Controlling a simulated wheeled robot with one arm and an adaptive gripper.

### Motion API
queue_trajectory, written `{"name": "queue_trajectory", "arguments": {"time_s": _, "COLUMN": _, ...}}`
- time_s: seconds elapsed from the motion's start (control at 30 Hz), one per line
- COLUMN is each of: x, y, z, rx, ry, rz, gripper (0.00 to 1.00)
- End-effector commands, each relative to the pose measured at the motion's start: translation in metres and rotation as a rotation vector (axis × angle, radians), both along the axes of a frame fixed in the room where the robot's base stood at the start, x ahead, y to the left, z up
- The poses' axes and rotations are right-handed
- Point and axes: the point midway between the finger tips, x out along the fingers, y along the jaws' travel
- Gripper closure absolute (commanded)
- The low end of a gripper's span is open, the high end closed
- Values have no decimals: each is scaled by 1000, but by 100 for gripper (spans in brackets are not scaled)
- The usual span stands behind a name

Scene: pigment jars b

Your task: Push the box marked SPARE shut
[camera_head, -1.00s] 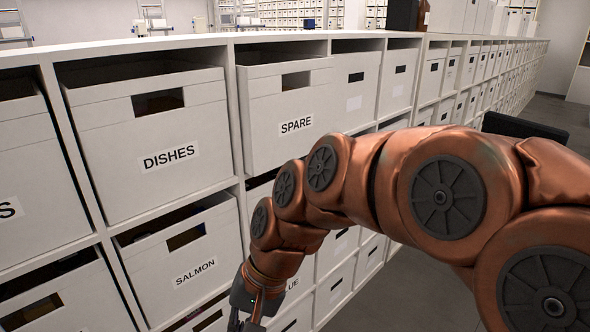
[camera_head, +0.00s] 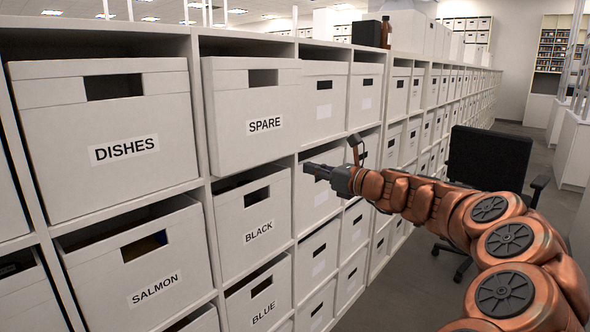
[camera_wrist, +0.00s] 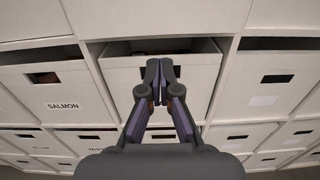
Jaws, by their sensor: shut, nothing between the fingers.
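The white box marked SPARE (camera_head: 240,132) is in the top row of the shelf in the head view, right of the DISHES box. Its front stands out past the shelf front and past the box on its right, so it is partly pulled out. My gripper (camera_head: 306,168) is to the right of and a little below the SPARE box, apart from it, pointing left toward the shelf. In the wrist view my gripper (camera_wrist: 159,66) is shut and empty, in front of an unlabelled-looking box whose label is hidden by the fingers.
The boxes DISHES (camera_head: 60,125), SALMON (camera_head: 165,272), BLACK (camera_head: 238,215) and BLUE (camera_head: 245,300) fill nearby cubbies. A black office chair (camera_head: 485,160) stands in the aisle at right. A brown bottle (camera_head: 386,33) and dark box (camera_head: 366,33) stand on the shelf top.

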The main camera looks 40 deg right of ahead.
Motion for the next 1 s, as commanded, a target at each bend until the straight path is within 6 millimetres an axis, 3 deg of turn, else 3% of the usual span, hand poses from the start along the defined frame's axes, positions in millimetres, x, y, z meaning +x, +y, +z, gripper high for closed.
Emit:
{"name": "queue_trajectory", "arguments": {"time_s": 0.7, "x": 108, "y": 28, "z": 1, "rx": -7, "ry": 0, "rz": 5, "gripper": 100}}
{"name": "queue_trajectory", "arguments": {"time_s": 1.0, "x": 127, "y": 32, "z": 0, "rx": -6, "ry": 2, "rz": 4, "gripper": 100}}
